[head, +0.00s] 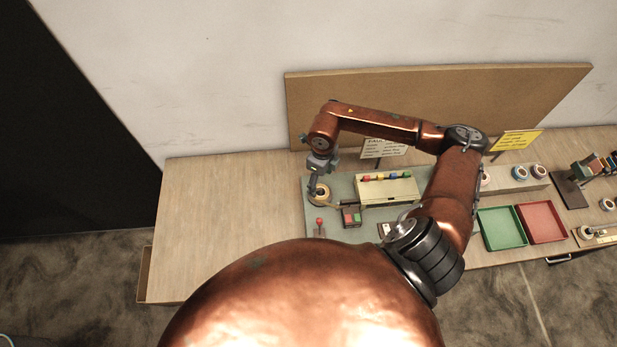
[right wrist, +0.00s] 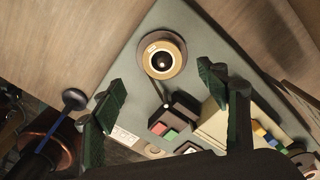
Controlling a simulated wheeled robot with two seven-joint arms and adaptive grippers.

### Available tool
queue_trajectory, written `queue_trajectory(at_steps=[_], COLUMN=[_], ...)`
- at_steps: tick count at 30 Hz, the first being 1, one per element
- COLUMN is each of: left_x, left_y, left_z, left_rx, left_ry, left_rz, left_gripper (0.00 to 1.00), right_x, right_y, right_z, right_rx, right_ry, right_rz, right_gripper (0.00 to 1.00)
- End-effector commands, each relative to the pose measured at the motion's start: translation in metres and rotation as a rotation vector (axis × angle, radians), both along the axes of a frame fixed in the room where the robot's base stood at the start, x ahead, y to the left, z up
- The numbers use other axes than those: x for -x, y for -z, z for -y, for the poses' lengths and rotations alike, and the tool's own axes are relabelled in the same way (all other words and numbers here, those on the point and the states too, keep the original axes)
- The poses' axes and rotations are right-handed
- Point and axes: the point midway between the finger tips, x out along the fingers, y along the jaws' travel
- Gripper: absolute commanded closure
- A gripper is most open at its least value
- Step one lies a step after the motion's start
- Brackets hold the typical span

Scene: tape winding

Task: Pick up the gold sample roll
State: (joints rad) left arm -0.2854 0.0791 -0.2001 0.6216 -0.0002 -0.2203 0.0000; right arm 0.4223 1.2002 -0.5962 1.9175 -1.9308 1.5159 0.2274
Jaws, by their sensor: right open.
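A gold-tan roll (head: 323,198) with a dark centre sits at the left end of the grey-green machine plate. In the right wrist view the gold roll (right wrist: 179,60) lies flat, seen from above, around a dark hub with a bright middle. My right gripper (head: 315,186) is at the roll's left side in the head view. In the right wrist view my right gripper (right wrist: 163,84) has its two dark green fingers spread wide with nothing between them. The roll shows beyond the gap between the fingertips. My left gripper is out of view.
A cream box with coloured buttons (head: 388,190) and a red-knobbed lever (head: 319,222) stand near the roll. A green tray (head: 502,229) and a red tray (head: 541,222) lie to the right, with several small rolls beyond. The table's left part (head: 220,215) is clear.

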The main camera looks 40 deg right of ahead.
Motion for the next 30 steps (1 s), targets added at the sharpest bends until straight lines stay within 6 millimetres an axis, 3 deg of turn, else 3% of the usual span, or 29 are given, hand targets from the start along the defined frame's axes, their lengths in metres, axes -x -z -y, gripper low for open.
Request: queue_trajectory(at_steps=[2,12,21,28,30], left_x=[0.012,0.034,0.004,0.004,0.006], left_y=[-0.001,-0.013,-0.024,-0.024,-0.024], left_z=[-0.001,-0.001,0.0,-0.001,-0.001], left_rx=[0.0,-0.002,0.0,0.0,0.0], left_ry=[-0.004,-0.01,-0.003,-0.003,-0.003], left_rz=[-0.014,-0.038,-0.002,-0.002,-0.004], left_gripper=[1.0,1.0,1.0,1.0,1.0], right_x=[0.001,-0.003,-0.004,-0.004,-0.004], right_y=[0.005,0.042,0.078,0.079,0.079], right_z=[0.0,0.002,0.003,0.004,0.004], right_rx=[0.0,-0.001,-0.001,0.0,0.001], right_ry=[0.0,0.001,0.0,-0.001,0.0], right_rz=[-0.002,-0.007,-0.006,-0.004,-0.004], right_gripper=[0.32,0.32,0.32,0.32,0.37])
